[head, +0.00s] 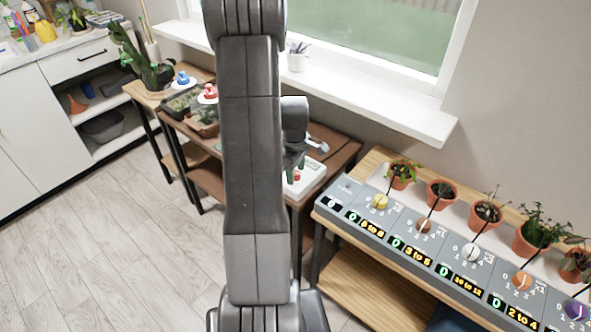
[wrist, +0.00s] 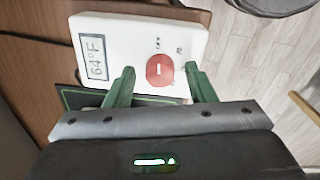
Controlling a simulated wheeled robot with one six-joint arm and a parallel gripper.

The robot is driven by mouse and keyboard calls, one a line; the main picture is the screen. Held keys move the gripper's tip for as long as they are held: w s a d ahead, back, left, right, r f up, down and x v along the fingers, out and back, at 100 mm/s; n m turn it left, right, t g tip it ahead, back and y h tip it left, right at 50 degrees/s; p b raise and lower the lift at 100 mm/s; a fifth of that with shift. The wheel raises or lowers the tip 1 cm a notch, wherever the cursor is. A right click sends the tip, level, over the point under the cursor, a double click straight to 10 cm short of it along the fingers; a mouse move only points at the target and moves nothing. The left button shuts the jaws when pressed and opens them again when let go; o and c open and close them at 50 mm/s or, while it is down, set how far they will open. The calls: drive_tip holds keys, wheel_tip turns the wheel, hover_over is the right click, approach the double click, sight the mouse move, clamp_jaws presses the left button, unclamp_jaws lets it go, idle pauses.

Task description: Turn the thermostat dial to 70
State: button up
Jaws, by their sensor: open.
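The thermostat is a white box (wrist: 130,35) on the brown table, with a display (wrist: 94,60) that reads 64°F. Its round red dial (wrist: 160,71) has a pale line mark and small printing beside it, too small to read surely. My gripper (wrist: 160,76) is open, with one green finger on each side of the dial in the wrist view. A gap shows between each finger and the dial. In the head view the thermostat (head: 313,174) is partly hidden behind my arm and gripper (head: 292,170).
To the right, a wooden table (head: 375,288) holds a grey panel (head: 410,240) with several coloured knobs and number displays, and potted plants behind. Trays of plants (head: 182,102) stand left of my arm. The window sill (head: 385,112) is behind.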

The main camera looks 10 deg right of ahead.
drive_tip(key=c, duration=1)
drive_tip(key=m+b, duration=0.1)
drive_tip(key=m, duration=0.3)
drive_tip(key=shift+m, duration=0.4)
drive_tip(key=shift+m+b, duration=0.55)
drive_tip(key=shift+m, duration=1.95)
drive_tip(key=shift+w, duration=0.1)
drive_tip(key=o, duration=1)
